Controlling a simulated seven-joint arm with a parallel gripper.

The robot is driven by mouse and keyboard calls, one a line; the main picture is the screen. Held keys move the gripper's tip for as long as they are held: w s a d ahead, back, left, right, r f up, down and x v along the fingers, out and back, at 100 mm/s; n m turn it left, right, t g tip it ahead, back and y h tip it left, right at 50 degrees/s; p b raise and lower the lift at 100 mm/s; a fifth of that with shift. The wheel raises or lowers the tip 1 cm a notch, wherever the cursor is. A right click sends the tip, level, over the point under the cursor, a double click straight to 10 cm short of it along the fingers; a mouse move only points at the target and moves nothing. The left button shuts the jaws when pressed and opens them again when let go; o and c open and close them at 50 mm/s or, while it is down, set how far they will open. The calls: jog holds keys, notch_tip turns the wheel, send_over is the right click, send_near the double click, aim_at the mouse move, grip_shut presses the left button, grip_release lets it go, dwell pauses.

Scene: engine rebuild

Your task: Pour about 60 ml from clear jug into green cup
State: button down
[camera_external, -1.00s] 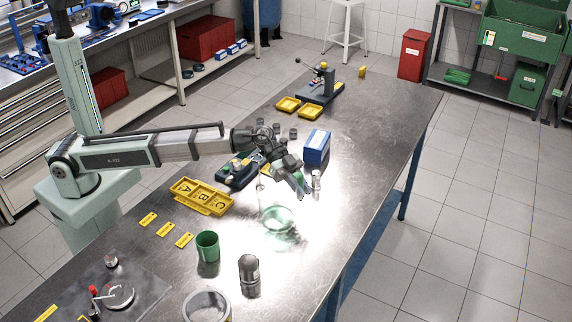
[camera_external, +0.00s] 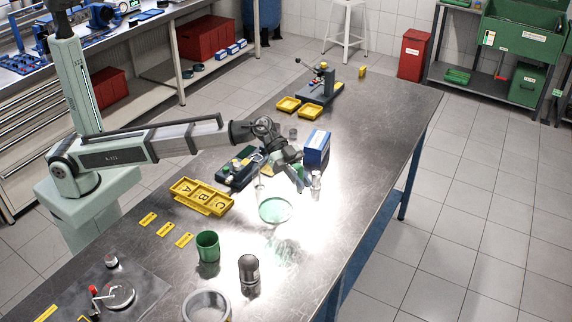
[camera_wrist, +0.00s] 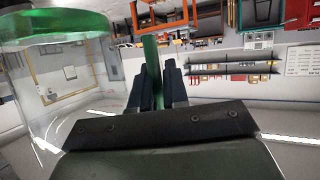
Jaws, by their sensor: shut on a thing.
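The clear jug (camera_external: 275,206) is see-through with a green-tinted round end, and appears held above the metal table. In the wrist view the jug (camera_wrist: 60,90) fills the left side, with a green band at the top of the picture. My gripper (camera_external: 298,180) is shut on the jug's green handle, which shows between the fingers in the wrist view (camera_wrist: 151,75). The green cup (camera_external: 208,247) stands upright on the table, lower left of the jug and apart from it. The cup's contents cannot be made out.
A yellow lettered tray (camera_external: 202,196) and yellow tags (camera_external: 165,230) lie to the left. A blue-and-white box (camera_external: 316,147) stands behind my gripper.

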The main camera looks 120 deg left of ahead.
jog(key=w+d+f, duration=0.2)
jog(key=w+d+f+m+g+h, duration=0.1)
jog(key=w+f, duration=0.1)
jog(key=f, duration=0.1)
jog(key=w+d+f+m+h, duration=0.1)
jog(key=w+d+f, duration=0.1)
jog(key=shift+d+f, duration=0.25)
jog(key=shift+d, duration=0.1)
jog(key=shift+s+d+r+m+g+h, duration=0.15)
jog(key=shift+s+d+m+g+h, duration=0.1)
jog(key=shift+d+m+g+h, duration=0.6)
jog(key=shift+s+d+m+g+h, duration=0.45)
jog(key=shift+s+m+g+h, duration=0.3)
jog(key=shift+m+h, duration=0.15)
jog(key=shift+d+r+y, duration=0.1)
jog(key=shift+r+y, duration=0.1)
jog(key=shift+y, duration=0.05)
